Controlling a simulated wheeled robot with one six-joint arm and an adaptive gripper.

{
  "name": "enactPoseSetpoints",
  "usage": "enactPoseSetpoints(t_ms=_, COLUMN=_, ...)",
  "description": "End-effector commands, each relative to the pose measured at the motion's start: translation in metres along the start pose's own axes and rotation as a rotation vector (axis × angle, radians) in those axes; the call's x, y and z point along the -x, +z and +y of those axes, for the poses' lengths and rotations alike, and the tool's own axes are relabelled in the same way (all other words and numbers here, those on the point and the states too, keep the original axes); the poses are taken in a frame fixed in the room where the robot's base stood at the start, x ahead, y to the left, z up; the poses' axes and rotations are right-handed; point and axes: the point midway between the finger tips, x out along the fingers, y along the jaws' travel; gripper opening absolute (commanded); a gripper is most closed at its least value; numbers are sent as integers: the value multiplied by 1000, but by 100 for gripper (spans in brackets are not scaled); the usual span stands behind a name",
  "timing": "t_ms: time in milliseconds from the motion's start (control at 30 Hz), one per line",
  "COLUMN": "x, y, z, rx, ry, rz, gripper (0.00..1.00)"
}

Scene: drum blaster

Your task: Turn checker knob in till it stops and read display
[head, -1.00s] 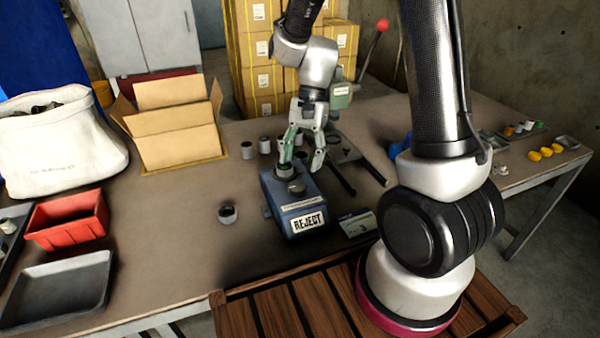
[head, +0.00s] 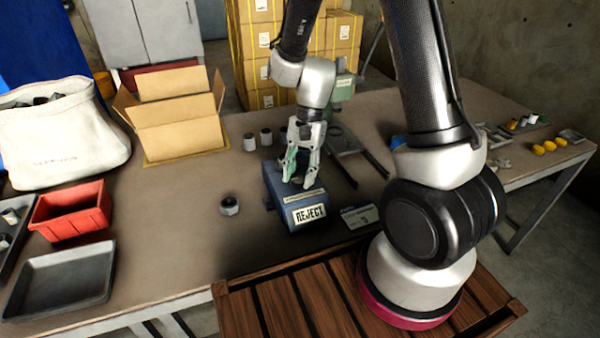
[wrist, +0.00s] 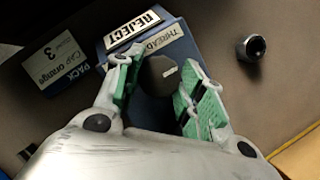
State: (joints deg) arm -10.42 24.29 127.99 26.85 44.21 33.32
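The checker (head: 275,187) is a blue box on the bench, with a plate reading REJECT (head: 309,214) on its front. Its dark round knob (wrist: 160,75) shows on top in the wrist view, with a small pale mark on its face. In the head view the fingers mostly hide the knob. My gripper (head: 296,184) points down over the checker. In the wrist view its two green-padded fingers (wrist: 165,55) stand apart, one on each side of the knob. They look open, with narrow gaps; contact is not clear.
A red bin (head: 70,228), a grey tray (head: 60,285) and an open carton (head: 175,145) are at left.

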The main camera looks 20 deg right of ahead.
Motion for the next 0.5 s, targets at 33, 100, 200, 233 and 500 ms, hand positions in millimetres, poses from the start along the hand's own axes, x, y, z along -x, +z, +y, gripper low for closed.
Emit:
enactPoseSetpoints(t_ms=33, x=0, y=0, z=0, rx=0, ry=0, rz=0, gripper=16)
enactPoseSetpoints(t_ms=100, x=0, y=0, z=-1, rx=25, ry=11, rz=0, gripper=16)
enactPoseSetpoints(t_ms=200, x=-1, y=1, z=-2, rx=172, ry=73, rz=-1, gripper=16)
enactPoseSetpoints(t_ms=233, x=-1, y=1, z=-2, rx=220, ry=92, rz=0, gripper=16)
enactPoseSetpoints(t_ms=500, x=0, y=0, z=-2, rx=359, ry=148, rz=0, gripper=16)
